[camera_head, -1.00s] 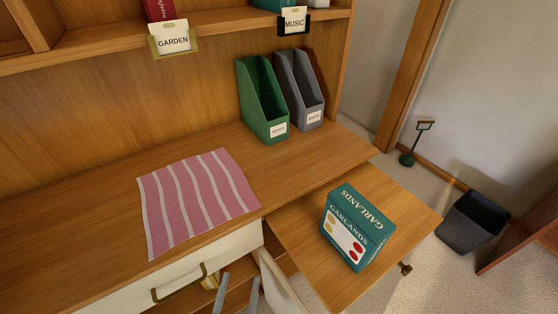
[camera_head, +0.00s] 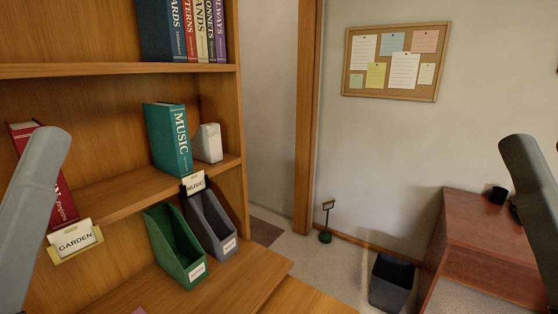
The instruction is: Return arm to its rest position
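Two grey arm links of mine show, one at the left edge and one at the right edge of the head view. Neither gripper is in the picture, so I cannot see whether they are open, shut or holding anything. Nothing in view touches the visible arm links apart from where the left one overlaps the shelf in the picture.
A teal MUSIC book (camera_head: 168,138) stands on the shelf above a green magazine file (camera_head: 176,248) and a grey one (camera_head: 212,226). A red book (camera_head: 60,200) is at left. A dark bin (camera_head: 390,283) stands beside a reddish desk (camera_head: 480,235). Middle floor is open.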

